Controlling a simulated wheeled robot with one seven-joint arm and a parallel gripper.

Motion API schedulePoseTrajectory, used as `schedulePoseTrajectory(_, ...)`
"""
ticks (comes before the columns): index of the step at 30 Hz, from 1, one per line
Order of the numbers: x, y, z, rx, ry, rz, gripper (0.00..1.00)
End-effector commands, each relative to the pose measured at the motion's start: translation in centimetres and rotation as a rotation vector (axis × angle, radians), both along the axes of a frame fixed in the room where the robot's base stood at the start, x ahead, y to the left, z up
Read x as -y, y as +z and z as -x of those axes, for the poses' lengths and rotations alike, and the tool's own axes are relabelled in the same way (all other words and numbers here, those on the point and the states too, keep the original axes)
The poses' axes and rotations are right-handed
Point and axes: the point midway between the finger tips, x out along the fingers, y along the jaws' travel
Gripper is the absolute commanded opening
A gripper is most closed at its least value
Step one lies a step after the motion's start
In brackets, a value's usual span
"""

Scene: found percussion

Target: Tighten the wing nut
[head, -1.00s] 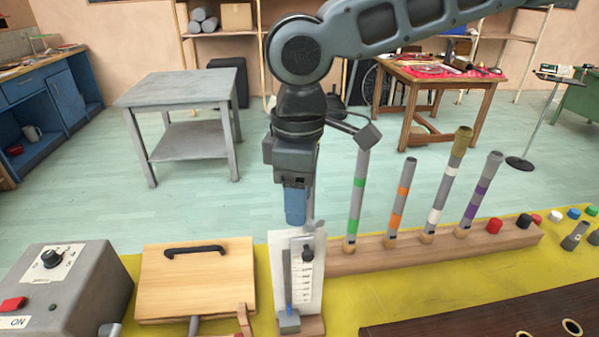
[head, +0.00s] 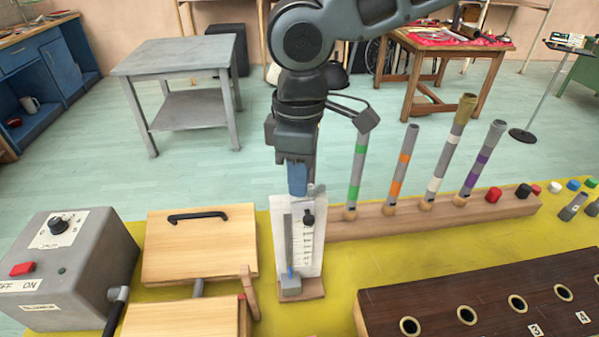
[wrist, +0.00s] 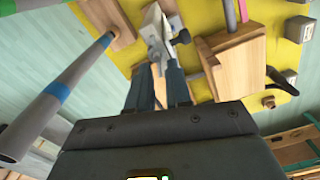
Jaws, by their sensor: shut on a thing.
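A white panel with a printed scale (head: 312,250) stands upright on a wooden base on the yellow mat. It carries a slot, a black knob (head: 308,218) and, at its foot, a grey block with a blue pointer (head: 290,281). My gripper (head: 298,192) points down at the panel's top edge. It is shut on a small grey part there, which I take to be the wing nut (head: 317,190); my fingers hide most of it. In the wrist view, my gripper's fingers (wrist: 163,68) reach the panel's top, and the black knob shows just beyond them (wrist: 183,37).
Several banded tubes (head: 398,170) stand in a wooden rail (head: 380,218) close on the right. A hinged wooden board (head: 200,248) and a grey control box (head: 70,262) are on the left. A dark wooden block with holes (head: 480,295) lies at front right.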

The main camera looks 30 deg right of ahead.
Motion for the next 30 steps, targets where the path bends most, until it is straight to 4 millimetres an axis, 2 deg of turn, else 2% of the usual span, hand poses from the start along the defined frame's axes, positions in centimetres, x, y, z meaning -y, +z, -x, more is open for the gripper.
schedulePoseTrajectory(3, 0.01, 0.01, -0.01, 0.000, 0.000, 0.000, 0.00)
schedulePoseTrajectory(9, 0.01, 0.03, -0.03, 0.000, -0.021, -0.001, 0.00)
schedulePoseTrajectory(19, 0.46, 0.06, -0.38, -0.002, -0.332, -0.001, 0.00)
schedulePoseTrajectory(30, 0.51, 0.04, -0.43, 0.000, -0.372, -0.001, 0.00)
